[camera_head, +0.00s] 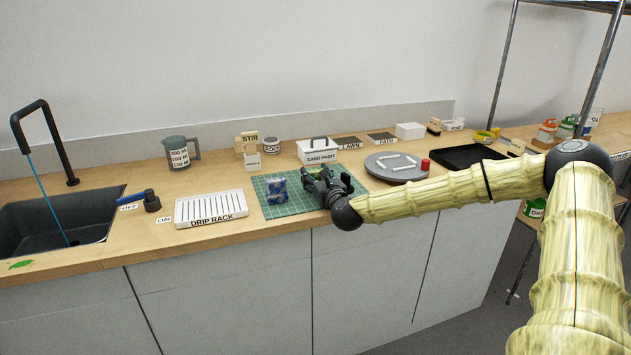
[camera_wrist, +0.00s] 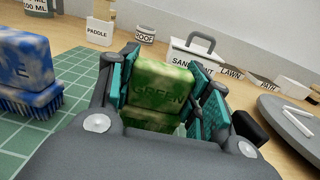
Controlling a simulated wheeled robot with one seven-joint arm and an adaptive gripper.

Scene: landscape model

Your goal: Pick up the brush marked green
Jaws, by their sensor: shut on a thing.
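The green brush (camera_wrist: 158,88), a mottled block lettered GREEN, is between the teal pads of my gripper (camera_wrist: 160,95). My gripper is shut on it, over the green cutting mat (camera_wrist: 25,140). In the head view my gripper (camera_head: 325,180) hides most of the brush at the mat's right part. I cannot tell whether the brush is touching the mat. A blue brush (camera_head: 276,190) stands on the mat to the left; it also shows in the wrist view (camera_wrist: 25,65) with its bristles down, apart from my gripper.
A white drip rack (camera_head: 211,207) lies left of the mat, beyond it a tap lever (camera_head: 151,201) and a sink (camera_head: 50,225) with running water. Behind the mat stands a SAND PAINT box (camera_head: 317,152). A grey turntable (camera_head: 396,168) and black tray (camera_head: 470,157) are to the right.

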